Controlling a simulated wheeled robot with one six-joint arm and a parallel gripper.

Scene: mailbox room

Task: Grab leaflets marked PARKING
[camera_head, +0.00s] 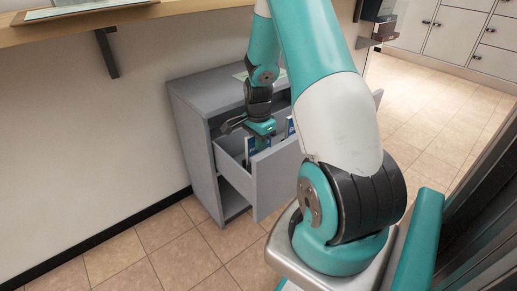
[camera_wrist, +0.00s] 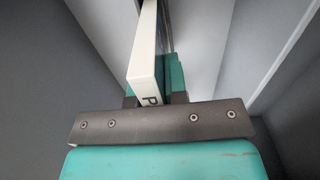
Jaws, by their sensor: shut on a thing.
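My gripper (camera_wrist: 155,92) is shut on a white-edged leaflet stack (camera_wrist: 146,55) in the wrist view. A dark letter "P" shows on its near end; the rest of the marking is hidden by the gripper. In the head view my gripper (camera_head: 260,134) reaches down into the open drawer (camera_head: 273,182) of a grey cabinet. A blue-and-white leaflet item (camera_head: 250,148) shows just below the gripper. Another blue-and-white item (camera_head: 290,126) stands in the drawer to its right, partly hidden by my arm.
The grey cabinet (camera_head: 190,135) stands against the wall, its drawer walls close around my gripper. A wooden shelf (camera_head: 150,13) on a dark bracket runs above. White lockers (camera_head: 458,36) stand at the back right. Tiled floor (camera_head: 160,250) is clear in front.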

